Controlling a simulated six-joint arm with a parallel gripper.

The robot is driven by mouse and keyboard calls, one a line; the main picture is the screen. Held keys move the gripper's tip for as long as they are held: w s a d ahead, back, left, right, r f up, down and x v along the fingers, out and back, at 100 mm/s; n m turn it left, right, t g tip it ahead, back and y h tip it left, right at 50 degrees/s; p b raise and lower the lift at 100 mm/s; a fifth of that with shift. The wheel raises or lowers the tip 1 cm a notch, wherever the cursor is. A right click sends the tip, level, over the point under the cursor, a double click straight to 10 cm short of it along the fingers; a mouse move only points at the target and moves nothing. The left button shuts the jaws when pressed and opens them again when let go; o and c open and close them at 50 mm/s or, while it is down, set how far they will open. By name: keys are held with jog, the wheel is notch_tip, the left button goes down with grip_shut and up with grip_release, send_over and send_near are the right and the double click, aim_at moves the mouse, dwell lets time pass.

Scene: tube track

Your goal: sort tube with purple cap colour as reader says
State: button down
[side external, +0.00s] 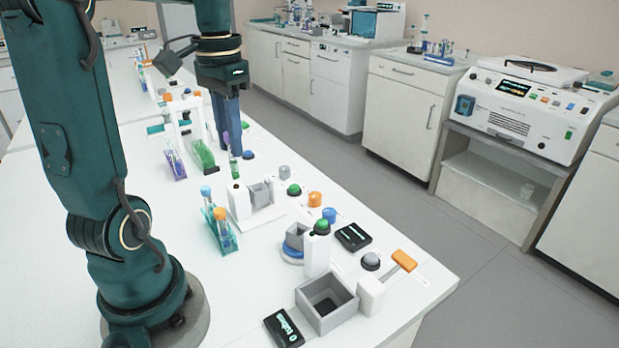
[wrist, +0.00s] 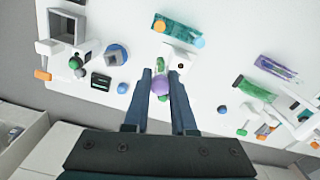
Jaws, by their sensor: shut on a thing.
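My gripper (side external: 231,152) points down over the table and is shut on a tube (side external: 235,168) with green contents. Its purple cap (wrist: 160,86) shows between the two fingers in the wrist view. In the side view the fingers largely hide the cap. The tube hangs upright beside a white block (side external: 239,201) with a grey open box, which also shows in the wrist view (wrist: 181,57). I cannot tell which device is the reader. A purple rack (side external: 175,166) and a green rack (side external: 205,157) stand left of the gripper. A teal rack (side external: 222,240) holds blue-capped and orange-capped tubes.
A grey open bin (side external: 327,302) stands near the table's front. A grey box on a blue disc (side external: 292,256), black devices (side external: 353,237), coloured buttons and an orange-handled piece (side external: 404,261) crowd the right edge.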

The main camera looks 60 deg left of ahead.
aim_at(210, 194)
jog(key=shift+f, duration=0.15)
jog(key=s+a+f, duration=0.2)
jog(key=s+f, duration=0.2)
jog(key=f, duration=0.3)
jog(key=shift+s+a+f, duration=0.15)
jog(key=shift+s+f, duration=0.05)
jog(key=shift+f, duration=0.15)
dwell(0.3)
jog(key=shift+f, duration=1.2)
dwell(1.5)
jog(key=shift+f, duration=0.35)
jog(key=shift+f, duration=0.1)
